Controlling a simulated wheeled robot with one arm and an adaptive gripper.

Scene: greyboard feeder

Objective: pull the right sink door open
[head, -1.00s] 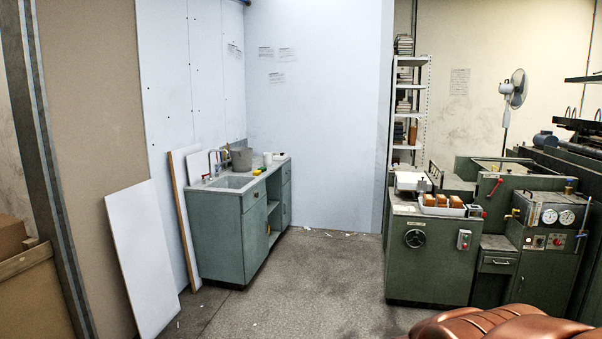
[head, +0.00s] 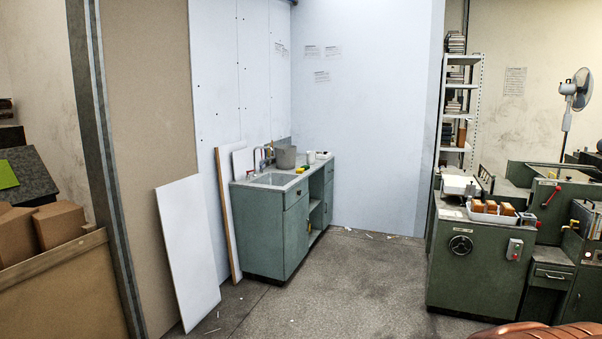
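The green sink cabinet (head: 258,236) stands against the white wall, left of the middle in the head view, with its front turned to the right. Its near door (head: 297,240) sits below a drawer front (head: 295,198) and looks closed. Open shelves (head: 315,212) are in the middle of the front. A narrow far door (head: 328,203) at the right end also looks closed and is seen at a steep slant. Handles are too small to make out clearly. My gripper is not in view.
A white board (head: 188,250) and a wooden plank (head: 228,215) lean left of the cabinet. The grey floor (head: 365,275) before the cabinet is mostly clear, with small scraps. A green machine (head: 470,270) stands to the right. Boxes (head: 60,224) are at the far left.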

